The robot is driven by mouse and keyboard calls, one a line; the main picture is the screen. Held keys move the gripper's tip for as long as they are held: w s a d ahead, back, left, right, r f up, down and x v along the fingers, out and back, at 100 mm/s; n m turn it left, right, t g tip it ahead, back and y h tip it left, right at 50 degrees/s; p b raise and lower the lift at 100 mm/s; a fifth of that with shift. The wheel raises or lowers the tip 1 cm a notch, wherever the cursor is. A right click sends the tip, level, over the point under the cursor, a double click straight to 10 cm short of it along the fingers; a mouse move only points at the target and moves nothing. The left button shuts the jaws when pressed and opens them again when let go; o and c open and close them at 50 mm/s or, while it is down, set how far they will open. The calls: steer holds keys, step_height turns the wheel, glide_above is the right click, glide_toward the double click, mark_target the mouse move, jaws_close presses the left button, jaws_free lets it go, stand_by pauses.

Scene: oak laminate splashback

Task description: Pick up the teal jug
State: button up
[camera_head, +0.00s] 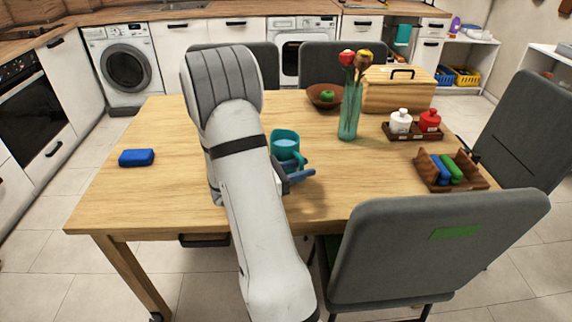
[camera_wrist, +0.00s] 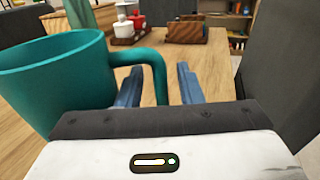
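The teal jug (camera_head: 285,141) stands on the wooden table (camera_head: 170,188), just right of my arm in the head view. In the wrist view the jug (camera_wrist: 52,78) fills the left side, its handle reaching right. My gripper (camera_head: 298,173) is low at the jug's near side. In the wrist view my gripper (camera_wrist: 158,80) is open, its two blue fingers apart with the upright part of the handle between them. Gaps show on both sides of the handle, so it is not clamped. My arm hides part of the table left of the jug.
A teal glass vase (camera_head: 350,112) with flowers stands behind right, near a bowl (camera_head: 318,100) and a wooden bread box (camera_head: 385,97). A condiment tray (camera_head: 414,137) and a wooden rack (camera_head: 432,180) are at right. A blue block (camera_head: 136,158) lies left. A grey chair (camera_head: 430,250) is in front.

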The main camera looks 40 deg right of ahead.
steer(key=shift+c, duration=0.4)
jaws_close()
steer(key=shift+r, duration=0.1)
stand_by(0.9)
